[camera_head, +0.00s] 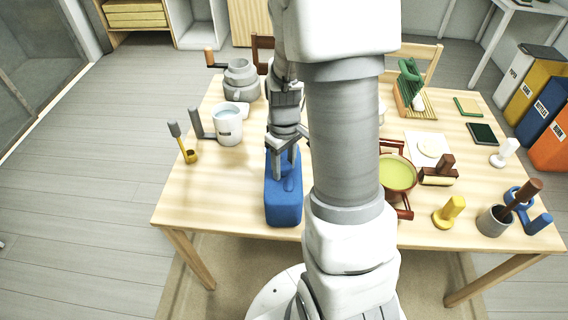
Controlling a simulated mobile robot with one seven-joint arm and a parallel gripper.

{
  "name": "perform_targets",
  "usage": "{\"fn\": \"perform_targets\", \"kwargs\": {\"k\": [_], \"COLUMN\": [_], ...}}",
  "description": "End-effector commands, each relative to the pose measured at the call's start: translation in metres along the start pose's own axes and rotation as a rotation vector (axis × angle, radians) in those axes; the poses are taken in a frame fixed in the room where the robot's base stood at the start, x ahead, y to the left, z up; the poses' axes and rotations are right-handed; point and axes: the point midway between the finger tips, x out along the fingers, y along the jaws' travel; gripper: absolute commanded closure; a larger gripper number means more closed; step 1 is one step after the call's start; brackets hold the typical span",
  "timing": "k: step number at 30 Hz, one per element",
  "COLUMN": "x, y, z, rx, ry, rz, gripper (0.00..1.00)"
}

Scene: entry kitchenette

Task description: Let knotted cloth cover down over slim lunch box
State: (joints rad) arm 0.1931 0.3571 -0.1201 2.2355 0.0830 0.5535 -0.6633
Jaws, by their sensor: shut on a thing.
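The blue cloth cover (284,208) stands upright as a tall block near the table's front edge, left of my arm. My gripper (288,152) is above it, pointing down, its fingers shut on the raised knot at the cover's top. The slim lunch box does not show; I cannot tell whether it is inside or under the cover. My arm hides part of the table to the right of the cover. I cannot tell whether the cover's lower edge touches the table.
A white pot (228,128) and a grey grinder-like vessel (240,80) stand to the left. A green-filled bowl (397,174), a yellow stamp-like piece (449,211) and a grey mortar (494,220) stand to the right. The wooden table (190,205) is bare at its front left.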

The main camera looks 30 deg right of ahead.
Motion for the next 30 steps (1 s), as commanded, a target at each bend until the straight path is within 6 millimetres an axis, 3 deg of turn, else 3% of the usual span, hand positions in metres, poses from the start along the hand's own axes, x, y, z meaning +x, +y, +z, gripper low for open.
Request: {"fn": "perform_targets", "kwargs": {"k": [16,17,21,23,30], "x": [0.021,0.021,0.02,0.02,0.02], "y": [0.0,0.0,0.0,0.0,0.0], "z": [0.0,0.0,0.0,0.0,0.0], "rx": [0.0,0.0,0.0,0.0,0.0], "ry": [0.0,0.0,0.0,0.0,0.0], "rz": [0.0,0.0,0.0,0.0,0.0], "gripper": [1.0,0.48,0.23,0.17,0.17]}}
